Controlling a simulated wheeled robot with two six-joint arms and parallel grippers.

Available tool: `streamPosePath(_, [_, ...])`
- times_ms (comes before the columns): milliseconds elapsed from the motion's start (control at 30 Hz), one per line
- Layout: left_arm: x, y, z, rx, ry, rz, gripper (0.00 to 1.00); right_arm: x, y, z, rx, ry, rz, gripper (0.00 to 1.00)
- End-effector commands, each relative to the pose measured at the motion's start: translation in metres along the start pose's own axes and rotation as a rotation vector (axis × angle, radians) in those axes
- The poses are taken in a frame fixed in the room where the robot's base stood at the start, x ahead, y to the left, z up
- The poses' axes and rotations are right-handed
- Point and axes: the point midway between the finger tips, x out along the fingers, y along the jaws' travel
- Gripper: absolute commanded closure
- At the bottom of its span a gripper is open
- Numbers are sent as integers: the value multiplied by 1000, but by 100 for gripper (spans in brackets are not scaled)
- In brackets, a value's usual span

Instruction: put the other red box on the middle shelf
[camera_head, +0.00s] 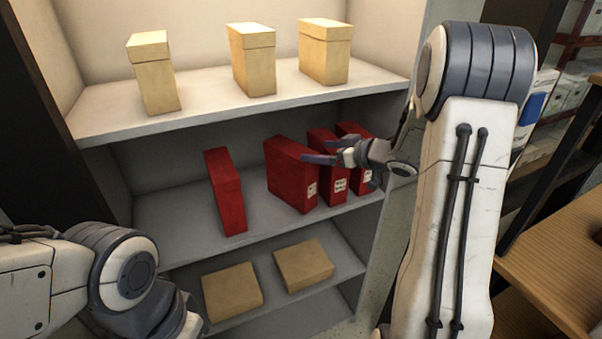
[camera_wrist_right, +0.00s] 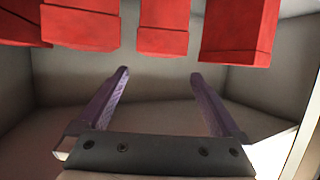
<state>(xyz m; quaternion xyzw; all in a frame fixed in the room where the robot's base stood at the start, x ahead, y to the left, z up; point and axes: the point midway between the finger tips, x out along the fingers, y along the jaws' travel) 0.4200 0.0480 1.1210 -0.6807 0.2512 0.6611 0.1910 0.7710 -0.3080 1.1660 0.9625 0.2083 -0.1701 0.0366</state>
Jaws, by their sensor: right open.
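Several red boxes stand upright on the middle shelf (camera_head: 180,225). One red box (camera_head: 226,190) stands apart on the left, slightly tilted in the picture. The other red boxes (camera_head: 288,172) stand close together on the right, with white labels on their fronts. My right gripper (camera_head: 313,151) is open in front of this right group, its purple fingers covering part of it. In the right wrist view the open fingers (camera_wrist_right: 160,74) have nothing between them, and red boxes (camera_wrist_right: 163,26) show along the top. My left arm is at lower left, but its gripper fingers are not visible.
Cream boxes (camera_head: 252,62) stand on the top shelf (camera_head: 205,100), and tan boxes (camera_head: 232,291) lie on the bottom shelf. Bare shelf shows between the lone red box and the right group. A wooden table (camera_head: 560,250) is at right.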

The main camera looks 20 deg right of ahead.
Motion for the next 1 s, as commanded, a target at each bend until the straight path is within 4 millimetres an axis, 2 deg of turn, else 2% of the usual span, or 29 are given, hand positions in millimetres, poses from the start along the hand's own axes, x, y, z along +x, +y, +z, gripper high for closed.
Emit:
streamPosePath(200, [0, 0, 0, 0, 0, 0, 100, 0, -2, -2, -5, -3, 4, 0])
streamPosePath(333, [0, 0, 0, 0, 0, 0, 100, 17, -20, -13, -42, -47, 54, 0])
streamPosePath(467, [0, 0, 0, 0, 0, 0, 100, 37, -69, -26, -90, -161, 152, 0])
streamPosePath(567, [0, 0, 0, 0, 0, 0, 100, 33, -124, -20, -103, -305, 203, 0])
streamPosePath(667, [0, 0, 0, 0, 0, 0, 100, 9, -188, 4, -99, -482, 196, 0])
streamPosePath(700, [0, 0, 0, 0, 0, 0, 100, -6, -215, 17, -96, -562, 175, 0])
streamPosePath(767, [0, 0, 0, 0, 0, 0, 100, -34, -256, 38, -96, -686, 126, 0])
streamPosePath(800, [0, 0, 0, 0, 0, 0, 100, -56, -281, 52, -97, -767, 85, 0])
streamPosePath(900, [0, 0, 0, 0, 0, 0, 100, -108, -331, 82, -110, -944, -26, 0])
streamPosePath(1000, [0, 0, 0, 0, 0, 0, 100, -150, -362, 102, -126, -1071, -120, 0])
